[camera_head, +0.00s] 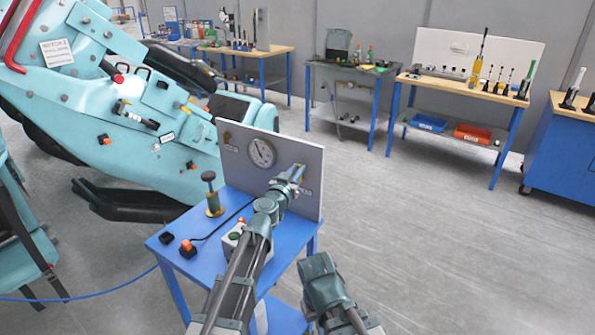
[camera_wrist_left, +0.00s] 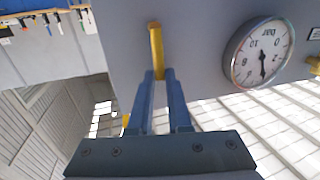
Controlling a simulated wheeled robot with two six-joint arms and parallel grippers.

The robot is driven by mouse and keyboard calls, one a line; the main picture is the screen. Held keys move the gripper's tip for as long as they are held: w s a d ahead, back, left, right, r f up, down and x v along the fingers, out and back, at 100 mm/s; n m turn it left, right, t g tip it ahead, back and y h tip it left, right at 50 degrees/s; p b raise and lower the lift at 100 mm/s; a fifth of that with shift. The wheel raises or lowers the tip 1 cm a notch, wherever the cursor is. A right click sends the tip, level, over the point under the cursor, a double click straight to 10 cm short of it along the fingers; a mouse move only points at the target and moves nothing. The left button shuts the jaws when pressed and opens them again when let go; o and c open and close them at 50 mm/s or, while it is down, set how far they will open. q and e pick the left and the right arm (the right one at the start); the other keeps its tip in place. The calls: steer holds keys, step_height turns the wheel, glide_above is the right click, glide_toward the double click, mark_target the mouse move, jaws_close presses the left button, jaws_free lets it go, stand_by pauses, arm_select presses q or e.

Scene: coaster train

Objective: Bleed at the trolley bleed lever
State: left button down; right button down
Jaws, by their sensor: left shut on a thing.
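The trolley's grey panel (camera_head: 287,150) stands upright on the blue trolley (camera_head: 170,243). The bleed lever is a yellow bar at the panel's right side; it shows clearly in the left wrist view (camera_wrist_left: 156,42), pointing away from between my fingers. My left gripper (camera_head: 298,172) reaches the panel and is shut on the lever; it also shows in the left wrist view (camera_wrist_left: 160,76). The fingers hide the lever's near end. A round gauge (camera_head: 262,152) sits left of the lever in the head view and also shows in the wrist view (camera_wrist_left: 259,53). My right gripper's fingers do not show.
A yellow-based plunger (camera_head: 213,198), an orange-topped connector (camera_head: 187,248) and a button box (camera_head: 236,237) stand on the trolley. The teal coaster car (camera_head: 120,105) is on the left. Workbenches (camera_head: 465,90) line the back wall. The floor right of the trolley is clear.

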arm_select(q)
steer(key=n, duration=0.1)
steer(key=a+n+p, duration=0.1)
steer(key=shift+w+a+n+g, duration=0.1)
steer(key=shift+w+n+g, duration=0.2)
steer(key=shift+w+g, duration=0.1)
steer(key=n, duration=0.2)
steer(key=w+a+f+n, duration=0.1)
steer(key=a+n+g, duration=0.1)
steer(key=n, duration=0.1)
steer(key=shift+w+a+f+n, duration=0.15)
steer(key=shift+a+f+n, duration=0.05)
steer(key=shift+f+n, duration=0.1)
steer(key=shift+w+a+f+n+g+h+b, duration=0.25)
steer(key=shift+f+n, duration=0.35)
steer(key=shift+n, duration=0.6)
steer(key=shift+w+a+f+n+g+h+b, duration=0.1)
steer(key=shift+a+f+n+g+h+b, duration=0.35)
steer(key=shift+n, duration=0.75)
steer(key=shift+w+a+f+n+g+h+b, duration=0.15)
steer(key=shift+f+n+h+b, duration=0.25)
steer(key=shift+f+n, duration=0.6)
steer(key=shift+d+r+n, duration=0.1)
steer(key=shift+r+n, duration=0.15)
steer(key=shift+n, duration=0.05)
steer(key=c, duration=0.9)
jaws_free()
steer(key=shift+o, duration=0.2)
